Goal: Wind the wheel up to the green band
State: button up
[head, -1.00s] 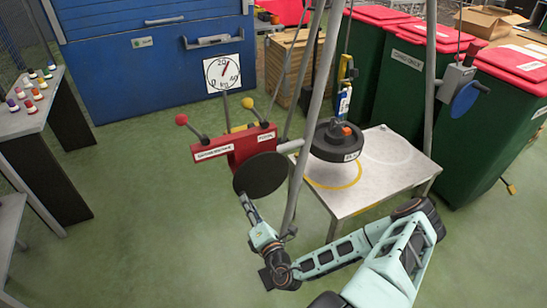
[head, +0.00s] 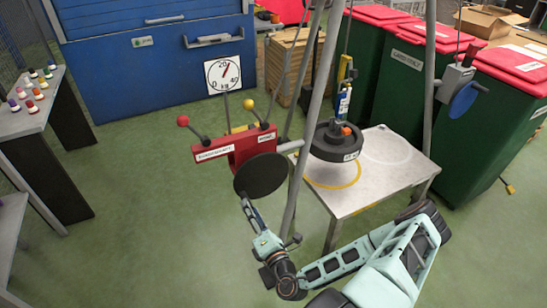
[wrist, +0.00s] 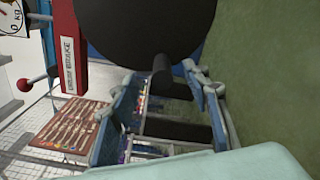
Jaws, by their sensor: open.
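A black round wheel (head: 262,175) sits on the front of a red winch housing (head: 240,147). In the wrist view the wheel (wrist: 150,28) fills the top, with a dark peg-like handle (wrist: 160,76) sticking out toward me. My gripper (head: 247,207) is just below the wheel in the head view. In the wrist view my open gripper (wrist: 163,92) has one finger on each side of the handle; contact is unclear. A dark ring-shaped load (head: 335,141) hangs beside the winch. A white dial (head: 223,75) marked in kg has a red needle pointing upper right. I make out no green band.
A metal table (head: 350,195) with a yellow ring mark stands under the load. A grey tripod leg (head: 299,150) rises close to the wheel. Two levers, red-knobbed (head: 183,121) and yellow-knobbed (head: 249,104), project from the housing.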

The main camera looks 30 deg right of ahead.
jog(key=shift+s+p, duration=0.45)
jog(key=shift+s, duration=1.9)
jog(key=shift+a, duration=0.1)
